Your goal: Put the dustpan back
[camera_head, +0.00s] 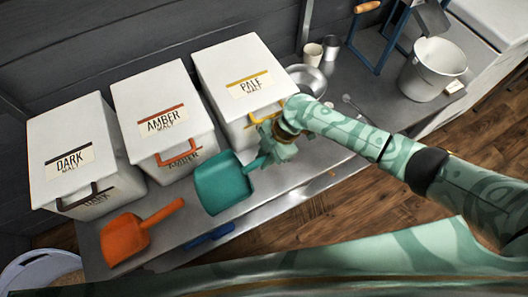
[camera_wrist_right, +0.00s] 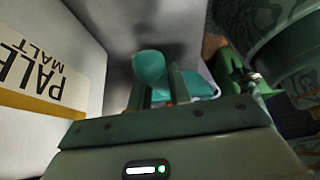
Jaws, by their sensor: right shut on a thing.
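A teal pan with a short handle, which looks like the dustpan (camera_head: 222,187), is over the front of the metal table below the pale malt bin. My right gripper (camera_head: 268,148) is shut on its handle end. In the right wrist view the teal pan (camera_wrist_right: 150,68) shows beyond and between the fingers (camera_wrist_right: 158,92). I cannot tell whether the pan touches the table. An orange pan or scoop (camera_head: 126,239) lies to the left on the table. My left gripper is not in view.
White malt bins stand along the wall: dark (camera_head: 75,130), amber (camera_head: 160,95) and pale (camera_head: 235,60). A blue item (camera_head: 210,237) lies at the table's front edge. A metal bowl (camera_head: 308,78), cups (camera_head: 312,53) and a white bucket (camera_head: 430,68) stand to the right, with a blue rack (camera_head: 378,50) behind.

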